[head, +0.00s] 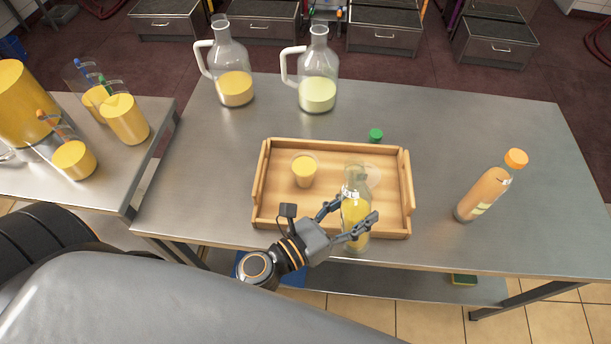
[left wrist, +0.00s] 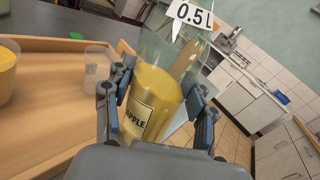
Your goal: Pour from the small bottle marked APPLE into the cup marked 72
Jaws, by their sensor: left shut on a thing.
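The small bottle (head: 355,212) holds yellow juice, and its APPLE label (left wrist: 137,117) reads in the left wrist view. My left gripper (head: 352,218) is shut around its body; the bottle is about upright at the tray's front edge, and its neck shows no cap. An empty clear cup (left wrist: 98,68) stands in the wooden tray (head: 275,216), apart from the bottle and partly hidden behind it in the head view. Another cup (head: 304,171) with yellow juice stands at the tray's left. No number is readable on either cup. My right gripper is out of view.
A green cap (head: 375,135) lies behind the tray. An orange-capped bottle (head: 484,194) stands at the right. Two handled jugs, one with orange-yellow liquid (head: 235,88) and one pale (head: 317,94), stand at the back. The table right of the tray is mostly clear.

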